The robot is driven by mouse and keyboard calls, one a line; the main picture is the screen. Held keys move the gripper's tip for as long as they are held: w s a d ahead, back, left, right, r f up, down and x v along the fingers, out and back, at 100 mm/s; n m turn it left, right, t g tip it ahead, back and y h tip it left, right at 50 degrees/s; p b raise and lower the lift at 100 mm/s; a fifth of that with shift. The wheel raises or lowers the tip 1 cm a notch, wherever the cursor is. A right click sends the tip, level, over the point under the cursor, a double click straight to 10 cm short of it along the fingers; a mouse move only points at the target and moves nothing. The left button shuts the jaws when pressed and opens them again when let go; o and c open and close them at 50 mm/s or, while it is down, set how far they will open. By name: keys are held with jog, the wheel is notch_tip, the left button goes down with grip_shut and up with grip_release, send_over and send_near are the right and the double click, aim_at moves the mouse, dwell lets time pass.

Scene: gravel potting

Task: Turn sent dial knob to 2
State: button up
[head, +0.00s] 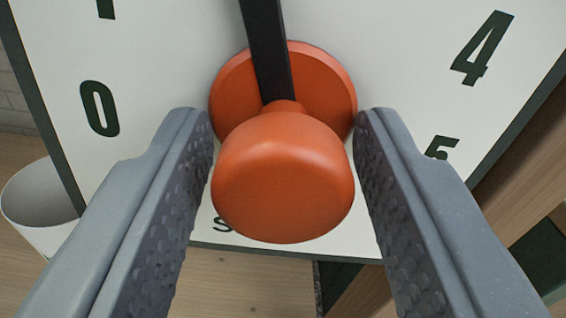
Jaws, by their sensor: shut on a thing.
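The orange dial knob (283,190) is in the middle of the head view, on a white dial board (180,60). The fingers of my gripper (283,120) lie on the knob's left and right sides and are shut on it. A black pointer (268,50) runs up from the knob, leaning slightly left, and its tip is cut off by the top edge. A 0 shows at left, part of another figure at top left, a 4 at upper right and a partly hidden 5 at right. The 2 is not in view. Lettering below the knob is mostly hidden.
A white pot-like container (40,207) stands at the left, behind the board's edge. A light wooden surface (235,285) lies below the board. Wooden beams (520,190) and dark green parts show at lower right.

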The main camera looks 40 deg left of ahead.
jog(key=shift+r, duration=0.15)
jog(key=o, duration=0.7)
jog(key=shift+p+v, duration=2.2)
jog(key=shift+v, duration=4.7)
